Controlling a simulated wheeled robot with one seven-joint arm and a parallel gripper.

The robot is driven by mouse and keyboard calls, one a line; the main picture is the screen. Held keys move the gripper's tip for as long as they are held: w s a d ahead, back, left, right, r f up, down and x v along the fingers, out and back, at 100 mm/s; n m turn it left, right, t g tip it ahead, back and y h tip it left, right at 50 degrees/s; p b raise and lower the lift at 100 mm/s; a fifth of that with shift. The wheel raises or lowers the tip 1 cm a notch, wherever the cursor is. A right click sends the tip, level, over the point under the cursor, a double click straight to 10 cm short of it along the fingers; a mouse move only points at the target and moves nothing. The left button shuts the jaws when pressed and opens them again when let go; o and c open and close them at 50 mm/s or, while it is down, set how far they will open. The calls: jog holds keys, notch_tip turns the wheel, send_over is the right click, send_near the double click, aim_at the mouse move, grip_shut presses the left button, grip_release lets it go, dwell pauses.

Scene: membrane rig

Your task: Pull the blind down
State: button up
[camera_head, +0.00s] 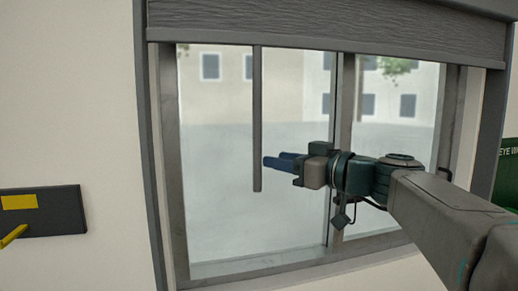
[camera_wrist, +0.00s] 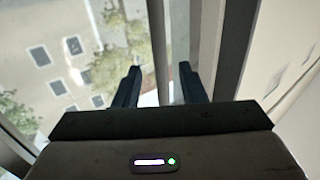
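The blind (camera_head: 330,24) is a dark grey slatted panel at the top of the window, with most of the glass below it uncovered. A thin dark rod (camera_head: 257,120) hangs straight down from near its lower edge, in front of the glass. My gripper (camera_head: 268,162) is just right of the rod's lower part, its blue fingers pointing left. In the wrist view my gripper (camera_wrist: 160,70) has its two fingers apart, and I see nothing clamped between them. Upright bars stand beyond the fingers there; I cannot tell whether one is the rod.
The window frame (camera_head: 171,150) surrounds the glass, with an upright divider (camera_head: 345,110) behind my gripper. A dark wall panel (camera_head: 42,211) with a yellow label and yellow lever is at the left. A green sign (camera_head: 508,165) is at the right edge. Bare wall lies between panel and window.

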aim_at(261, 157)
jog(key=p+x, duration=0.2)
jog(key=x, duration=0.5)
grip_shut()
